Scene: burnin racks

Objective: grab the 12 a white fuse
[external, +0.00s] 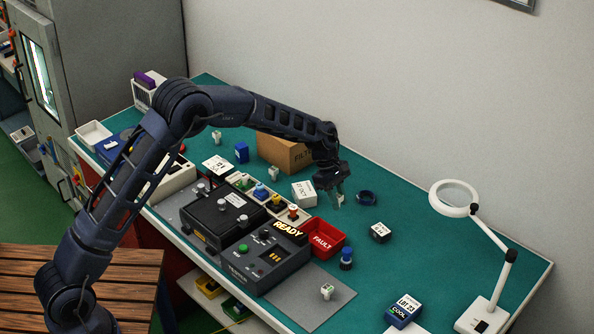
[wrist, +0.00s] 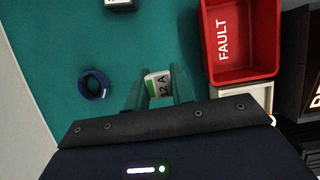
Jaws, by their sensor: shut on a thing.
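The white fuse (wrist: 159,84) shows end-on in the wrist view, with a green stripe and the print "12 A". My gripper (wrist: 158,88) is shut on it, with one dark green finger on each side. In the external view my gripper (external: 335,194) points down over the green table, to the right of a white dated box (external: 303,194). The fuse is small and mostly covered by the fingers there. I cannot tell how far it is above the table.
A red FAULT bin (external: 322,240) stands in front of my gripper. A dark blue ring (external: 367,198) lies to its right. A black-and-white box (external: 379,232) lies farther right. A magnifier lamp (external: 456,197) stands at the right. The table between box and lamp is mostly clear.

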